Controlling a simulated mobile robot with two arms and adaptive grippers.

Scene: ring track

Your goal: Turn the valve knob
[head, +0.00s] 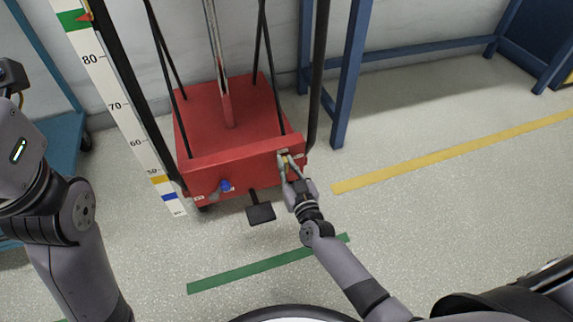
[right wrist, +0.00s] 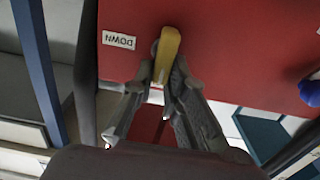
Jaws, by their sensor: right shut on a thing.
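A red lift unit (head: 240,160) stands against the wall. On the right of its front face is a small yellow valve knob (right wrist: 167,50), beside a white "DOWN" label (right wrist: 119,40). My right gripper (head: 288,164) reaches up to this face and is shut on the yellow knob. In the right wrist view its fingers (right wrist: 163,85) close on either side of the knob's lower part, hiding some of it. My left arm is at the left of the head view, and its fingers are out of the picture.
A blue knob (head: 225,186) sits at the left of the red face. A black pedal (head: 261,212) juts out below. A scale board (head: 118,105) stands left of the unit, and a blue bench leg (head: 350,75) right. The floor in front is clear.

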